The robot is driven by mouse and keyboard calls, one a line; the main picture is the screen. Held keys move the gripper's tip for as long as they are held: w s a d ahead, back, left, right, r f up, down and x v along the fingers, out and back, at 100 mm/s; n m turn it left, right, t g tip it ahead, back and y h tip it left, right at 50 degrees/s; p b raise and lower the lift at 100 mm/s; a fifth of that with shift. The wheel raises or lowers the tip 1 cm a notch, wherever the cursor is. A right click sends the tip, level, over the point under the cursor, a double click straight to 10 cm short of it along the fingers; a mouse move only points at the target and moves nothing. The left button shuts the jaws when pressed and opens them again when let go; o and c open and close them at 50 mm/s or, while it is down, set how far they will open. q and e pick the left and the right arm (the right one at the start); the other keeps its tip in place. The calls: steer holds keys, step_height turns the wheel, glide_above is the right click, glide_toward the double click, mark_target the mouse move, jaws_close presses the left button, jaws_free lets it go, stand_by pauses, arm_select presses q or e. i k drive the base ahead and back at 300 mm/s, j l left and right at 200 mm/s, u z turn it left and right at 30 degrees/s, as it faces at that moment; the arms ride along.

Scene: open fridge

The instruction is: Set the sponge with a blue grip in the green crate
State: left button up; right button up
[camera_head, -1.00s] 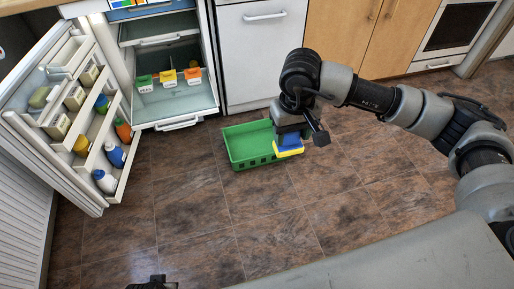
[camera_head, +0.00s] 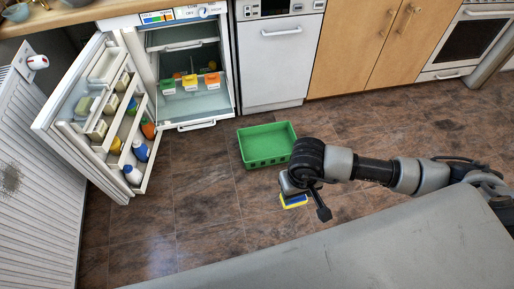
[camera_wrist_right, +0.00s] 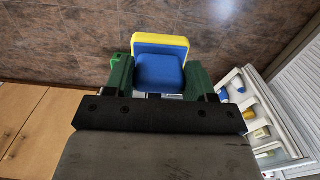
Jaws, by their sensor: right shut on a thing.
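The sponge with a blue grip and yellow body (camera_head: 293,202) hangs below my right gripper (camera_head: 290,190) in the head view. In the right wrist view the sponge (camera_wrist_right: 158,68) sits between the two fingers of my right gripper (camera_wrist_right: 160,82), which is shut on it, blue grip towards the camera. The green crate (camera_head: 255,162) stands on the floor, open and seemingly empty. The sponge is in front of the crate's right part, outside it in the picture. Its height above the floor is hard to tell. My left gripper is out of view.
The open fridge (camera_head: 190,105) holds several small coloured bins. Its door (camera_head: 70,135), with bottles and packs on the shelves, stands open at the left. A white dishwasher (camera_head: 270,60) and wooden cupboards (camera_head: 365,45) line the back. Tiled floor is clear around the crate.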

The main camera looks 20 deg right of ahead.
mark_target(268, 149)
steer(key=i+l+u, duration=0.3)
steer(key=l+u, duration=0.25)
steer(key=i+l+u, duration=0.15)
steer(key=l+u, duration=0.15)
steer(key=i+l, duration=0.15)
steer(key=l, duration=0.25)
steer(key=i+l, duration=0.1)
steer(key=l, duration=0.35)
steer(key=i+l+u, duration=0.1)
steer(key=l, duration=0.3)
steer(key=i+l, duration=0.15)
steer(key=l, duration=0.3)
steer(key=i+l+u, duration=0.1)
steer(key=l, duration=0.35)
